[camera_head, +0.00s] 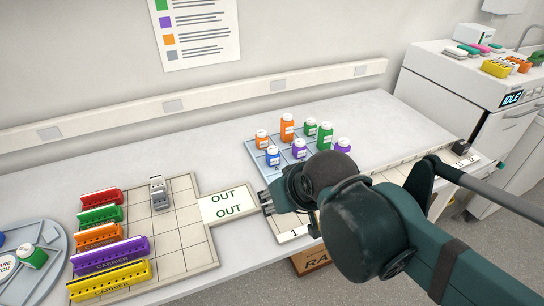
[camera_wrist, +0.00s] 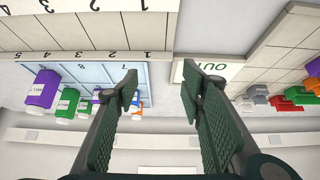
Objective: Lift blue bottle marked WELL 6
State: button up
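A small blue bottle with a white cap and label (camera_head: 272,156) stands upright on the pale blue gridded rack at the back of the bench. Its label is too small to read. My gripper (camera_head: 268,200) is in front of the rack's left front corner, near the OUT sign and apart from the bottle. In the wrist view my gripper (camera_wrist: 159,88) is open, with its two fingers wide apart and nothing between them. In that view a sliver of blue shows beside the left finger, partly hidden.
Orange (camera_head: 287,128), green (camera_head: 325,136) and purple (camera_head: 299,149) bottles stand close around the blue one. The OUT sign (camera_head: 224,205) joins a tiled board holding coloured carriers (camera_head: 110,253). A round tray (camera_head: 55,262) is at far left. My arm hides the rack's right front.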

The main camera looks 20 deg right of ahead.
jog(key=shift+o, duration=0.5)
notch_tip(320, 180, up, 4)
jog(key=n+g+h+p, duration=0.1)
jog(key=n+g+p, duration=0.5)
jog(key=n+p, duration=1.15)
send_over(272, 149)
jog(key=s+a+p, duration=0.2)
jog(key=s, duration=0.1)
jog(key=m, duration=0.3)
jog(key=shift+w+d+f+n+h+p, duration=0.15)
jog(key=shift+w+f+n+p, duration=0.05)
jog(key=shift+w+n+p, duration=0.2)
jog(key=shift+w+d+f+n+h+p, duration=0.1)
jog(key=shift+w+f+n+h+p, duration=0.1)
jog(key=shift+w+n+p, duration=0.15)
jog(key=shift+w+d+f+n+g+p, duration=0.2)
jog(key=shift+w+f+n+g+p, duration=0.1)
jog(key=shift+w+f+n+p, duration=0.15)
jog(key=shift+w+d+f+n+g+p, duration=0.2)
jog(key=shift+w+f+n+g+p, duration=0.15)
jog(key=shift+f, duration=0.2)
jog(key=shift+f, duration=0.25)
